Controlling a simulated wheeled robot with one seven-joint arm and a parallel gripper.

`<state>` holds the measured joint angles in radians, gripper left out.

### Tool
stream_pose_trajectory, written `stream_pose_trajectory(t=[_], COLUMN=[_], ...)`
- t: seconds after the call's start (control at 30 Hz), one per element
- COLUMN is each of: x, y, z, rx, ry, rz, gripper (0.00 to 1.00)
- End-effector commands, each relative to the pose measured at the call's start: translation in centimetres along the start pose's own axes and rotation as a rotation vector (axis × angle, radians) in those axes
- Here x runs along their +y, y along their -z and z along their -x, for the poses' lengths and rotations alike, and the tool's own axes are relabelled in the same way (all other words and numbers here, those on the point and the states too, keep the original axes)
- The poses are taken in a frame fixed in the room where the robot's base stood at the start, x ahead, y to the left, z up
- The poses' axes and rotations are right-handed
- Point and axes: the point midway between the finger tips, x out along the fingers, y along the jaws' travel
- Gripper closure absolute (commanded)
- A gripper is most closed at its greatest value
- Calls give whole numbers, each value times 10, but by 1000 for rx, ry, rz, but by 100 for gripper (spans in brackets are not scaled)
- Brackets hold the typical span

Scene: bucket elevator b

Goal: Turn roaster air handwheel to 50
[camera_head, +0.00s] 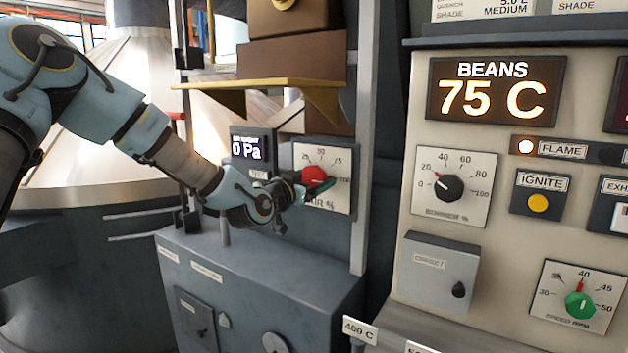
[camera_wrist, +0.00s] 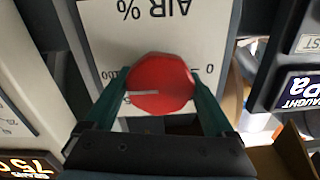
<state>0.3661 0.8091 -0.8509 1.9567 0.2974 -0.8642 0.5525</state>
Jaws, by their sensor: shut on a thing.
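The red roaster air knob (camera_head: 315,175) sits on a white dial plate marked AIR % (camera_head: 325,200), with numbers including 25, 50, 75 and 100. My gripper (camera_head: 303,188) reaches it from the left and covers part of the lower dial. In the wrist view, which shows the dial upside down, the knob (camera_wrist: 162,85) is between the two green fingers of my gripper (camera_wrist: 158,95), one on each side. The fingers are shut on it. Its white pointer line lies to the picture's left, near the 100 side. The 50 mark is hidden there.
A draught display (camera_head: 247,147) reading 0 Pa is left of the dial. A yellow-edged shelf (camera_head: 262,84) juts out above my gripper. A grey post (camera_head: 364,130) stands close to the right. A burner knob (camera_head: 447,188) is on the panel beyond it.

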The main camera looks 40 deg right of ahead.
Motion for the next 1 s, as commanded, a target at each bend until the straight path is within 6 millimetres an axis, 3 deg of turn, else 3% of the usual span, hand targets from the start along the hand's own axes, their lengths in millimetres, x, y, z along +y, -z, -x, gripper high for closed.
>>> stream_pose_trajectory(t=[0.37, 1.0], x=[0, 0], y=[-2, -3], z=[0, 0], rx=[0, -7], ry=[1, -1], rz=[105, 679], gripper=[67, 67])
